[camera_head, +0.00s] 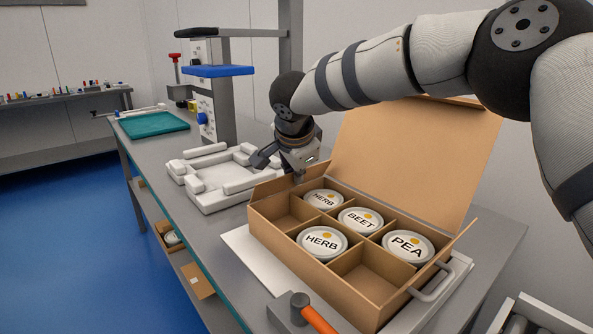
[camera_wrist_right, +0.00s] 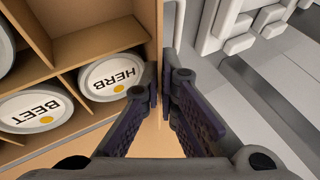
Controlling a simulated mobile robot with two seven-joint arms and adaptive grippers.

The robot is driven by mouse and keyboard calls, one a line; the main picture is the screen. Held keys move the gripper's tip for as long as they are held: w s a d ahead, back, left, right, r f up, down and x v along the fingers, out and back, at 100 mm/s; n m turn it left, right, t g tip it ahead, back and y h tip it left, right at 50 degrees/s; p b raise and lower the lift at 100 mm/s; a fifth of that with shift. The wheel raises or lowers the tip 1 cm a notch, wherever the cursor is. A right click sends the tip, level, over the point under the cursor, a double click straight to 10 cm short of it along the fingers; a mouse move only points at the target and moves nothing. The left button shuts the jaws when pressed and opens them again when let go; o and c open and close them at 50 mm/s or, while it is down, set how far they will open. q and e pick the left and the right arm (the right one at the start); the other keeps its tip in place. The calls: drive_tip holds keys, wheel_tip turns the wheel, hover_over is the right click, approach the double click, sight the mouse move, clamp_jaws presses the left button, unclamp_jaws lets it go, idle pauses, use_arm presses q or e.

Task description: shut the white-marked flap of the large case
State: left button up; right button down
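The large case (camera_head: 313,268) is an open brown cardboard box with compartments on the bench, its big back lid (camera_head: 420,150) standing up. A narrow side flap (camera_head: 282,183) stands raised at its far left end, and another flap (camera_head: 447,250) sticks up at the right end. I cannot make out a white mark on any flap. My right gripper (camera_head: 296,172) is just above the far left end, by the raised flap. In the right wrist view its fingers (camera_wrist_right: 161,84) are together beside the case wall; contact with the flap is unclear. My left gripper is out of view.
Tubs labelled HERB (camera_head: 322,242), BEET (camera_head: 361,220) and PEA (camera_head: 408,246) sit in the case; some compartments are empty. A white fixture (camera_head: 215,190) stands left of the case. An orange-handled tool (camera_head: 318,320) lies at the front. A teal tray (camera_head: 153,124) is further back.

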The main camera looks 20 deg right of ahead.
drive_tip(key=shift+s+d+r+t+p, duration=0.15)
drive_tip(key=shift+s+r+t+p, duration=0.25)
drive_tip(key=shift+t+p, duration=0.25)
drive_tip(key=shift+f+t, duration=0.3)
drive_tip(key=shift+t, duration=0.05)
drive_tip(key=shift+s+d+f+m+t+y, duration=0.15)
drive_tip(key=shift+s+f+m+t+y, duration=0.15)
drive_tip(key=shift+f+m+t+y, duration=0.4)
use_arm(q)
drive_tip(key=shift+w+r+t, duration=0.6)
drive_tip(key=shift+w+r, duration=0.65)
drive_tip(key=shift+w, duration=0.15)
use_arm(e)
drive_tip(key=shift+s+d+f+t, duration=0.1)
drive_tip(key=shift+s+f+t, duration=0.1)
drive_tip(key=shift+t, duration=0.3)
drive_tip(key=shift+s+f+t, duration=0.1)
drive_tip(key=shift+f+t, duration=0.1)
drive_tip(key=shift+t, duration=0.3)
drive_tip(key=c, duration=1.9)
unclamp_jaws()
drive_tip(key=shift+w, duration=0.1)
